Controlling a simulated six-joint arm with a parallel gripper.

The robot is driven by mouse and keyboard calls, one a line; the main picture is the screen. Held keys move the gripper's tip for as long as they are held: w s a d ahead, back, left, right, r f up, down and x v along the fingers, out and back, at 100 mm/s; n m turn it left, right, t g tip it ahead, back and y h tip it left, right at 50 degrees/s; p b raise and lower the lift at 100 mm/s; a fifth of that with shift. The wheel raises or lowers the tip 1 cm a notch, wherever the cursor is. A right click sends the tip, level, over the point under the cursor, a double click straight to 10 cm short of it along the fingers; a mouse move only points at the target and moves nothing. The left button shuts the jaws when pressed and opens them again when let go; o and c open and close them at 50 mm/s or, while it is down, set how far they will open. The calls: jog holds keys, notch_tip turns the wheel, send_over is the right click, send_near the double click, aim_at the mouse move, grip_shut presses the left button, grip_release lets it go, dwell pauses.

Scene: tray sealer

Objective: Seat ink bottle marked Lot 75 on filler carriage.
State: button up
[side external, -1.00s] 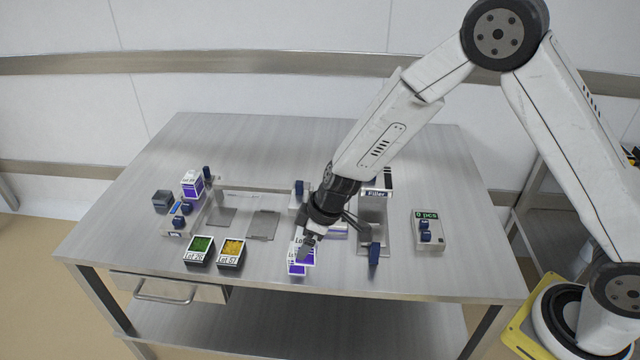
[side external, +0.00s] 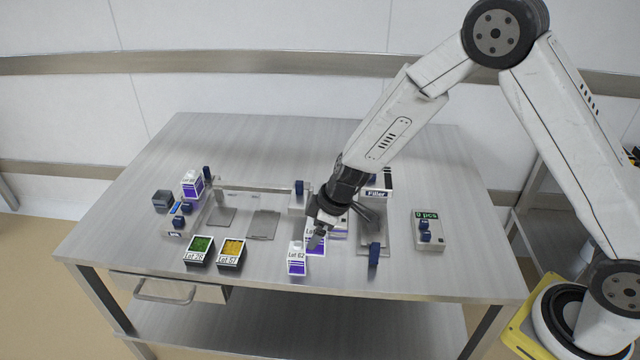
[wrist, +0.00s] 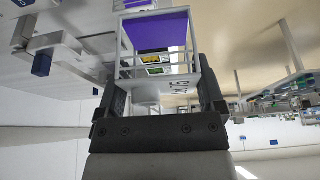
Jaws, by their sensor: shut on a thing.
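My gripper (side external: 318,232) is shut on a white-and-purple ink bottle (side external: 316,248), just right of and behind a standing bottle marked Lot 62 (side external: 297,260). In the wrist view the held bottle (wrist: 158,35) sits between the two fingers. The filler (side external: 377,193) stands behind and right of my gripper, with a grey plate (side external: 375,236) at its foot; my arm hides part of it. Another white-and-purple item (side external: 341,228) shows partly behind my gripper.
Trays marked Lot 26 (side external: 199,251) and Lot 57 (side external: 231,254) stand front left. Another purple bottle (side external: 192,184) stands far left by blue knobs. A blue lever (side external: 374,255) rises before the filler. A counter box reading 0 pcs (side external: 427,230) is at right.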

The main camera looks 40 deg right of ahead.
jog(key=d+f, duration=0.2)
jog(key=d, duration=1.8)
jog(key=shift+w+d, duration=0.4)
jog(key=shift+w, duration=0.05)
jog(key=shift+f, duration=0.15)
jog(key=shift+f, duration=4)
jog(key=shift+f, duration=0.25)
jog(key=o, duration=1)
jog(key=shift+r, duration=0.15)
